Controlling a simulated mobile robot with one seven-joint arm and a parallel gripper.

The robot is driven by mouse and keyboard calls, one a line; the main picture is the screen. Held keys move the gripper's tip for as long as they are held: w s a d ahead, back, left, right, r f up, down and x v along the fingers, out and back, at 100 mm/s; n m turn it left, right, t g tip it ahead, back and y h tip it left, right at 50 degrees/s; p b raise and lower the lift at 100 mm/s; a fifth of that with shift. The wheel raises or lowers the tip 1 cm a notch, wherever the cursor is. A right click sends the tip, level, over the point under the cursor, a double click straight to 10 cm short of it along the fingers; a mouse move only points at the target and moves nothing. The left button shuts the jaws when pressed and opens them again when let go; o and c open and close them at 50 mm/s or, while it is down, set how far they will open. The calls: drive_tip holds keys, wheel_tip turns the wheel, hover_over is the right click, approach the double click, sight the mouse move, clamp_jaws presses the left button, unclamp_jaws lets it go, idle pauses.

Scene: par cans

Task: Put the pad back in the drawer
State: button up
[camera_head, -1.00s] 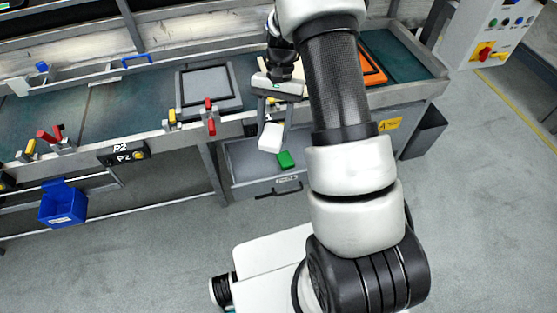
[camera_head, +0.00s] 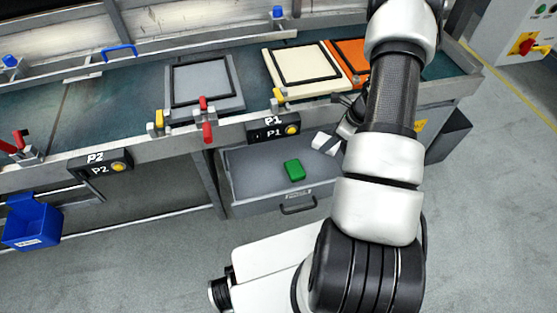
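A small white pad (camera_head: 322,141) is at the tips of my gripper (camera_head: 333,144), above the right part of the open drawer (camera_head: 245,180). The fingers appear shut on it; a dark finger crosses part of its white surface. My arm hides much of the gripper and the drawer's right end. A green block (camera_head: 294,170) lies on the drawer floor, left of and below the pad in the picture. The drawer is pulled out under the bench, with its handle (camera_head: 299,206) at the front.
On the bench above are a grey framed plate (camera_head: 207,106), a cream framed plate (camera_head: 268,58) and an orange one (camera_head: 349,48). Red and yellow clamps and the P1 box (camera_head: 273,127) line the bench edge. A blue bin (camera_head: 30,222) hangs at left. The drawer's left part is clear.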

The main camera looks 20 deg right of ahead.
drive_tip(key=f+b, duration=0.2)
drive_tip(key=f, duration=0.1)
drive_tip(key=f+b, duration=0.1)
drive_tip(key=shift+w+f, duration=0.35)
wheel_tip(320, 180, down, 10)
drive_tip(key=shift+r+b, duration=0.15)
drive_tip(key=shift+b, duration=1.1)
drive_tip(key=o, duration=1)
drive_tip(key=shift+d+r, duration=0.1)
drive_tip(key=shift+r, duration=0.35)
drive_tip(key=p+v, duration=0.2)
drive_tip(key=v, duration=0.9)
drive_tip(key=shift+s+p, duration=0.2)
drive_tip(key=shift+p, duration=0.2)
